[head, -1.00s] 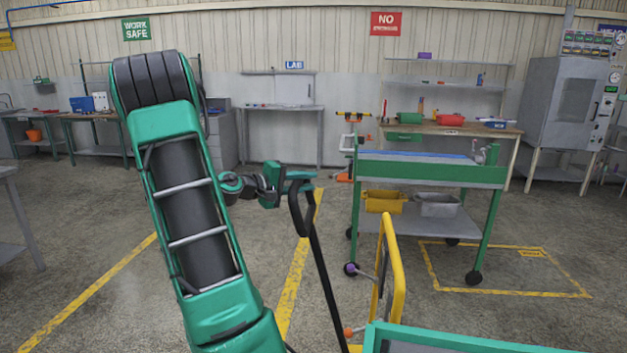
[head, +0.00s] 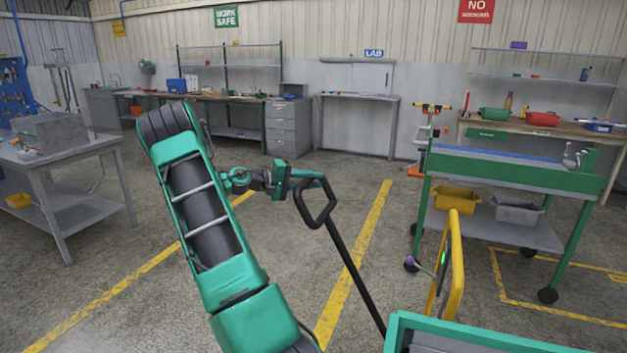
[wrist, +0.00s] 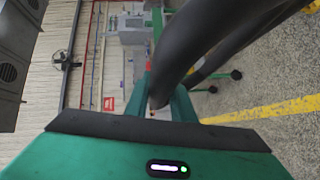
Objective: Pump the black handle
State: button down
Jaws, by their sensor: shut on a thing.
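The black handle (head: 335,232) is a long bar with a loop at its top. In the head view it leans to the left, its lower end running down toward the green-framed edge at the bottom. My gripper (head: 306,186) is shut on the loop's upper left side. In the wrist view the black handle (wrist: 190,45) crosses close in front, between the green fingers (wrist: 165,105). The foot of the handle is hidden behind the green frame.
A yellow rail (head: 455,265) stands just right of the handle. A green cart (head: 510,168) with yellow and grey bins is behind it. A grey table (head: 80,165) stands at left. Open floor with yellow lines lies between.

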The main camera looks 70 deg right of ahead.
jog(key=shift+w+r, duration=0.3)
jog(key=shift+w, duration=0.15)
jog(key=c, duration=1.5)
grip_release()
jog(key=shift+c, duration=0.2)
jog(key=shift+s+f, duration=0.15)
jog(key=shift+f, duration=0.1)
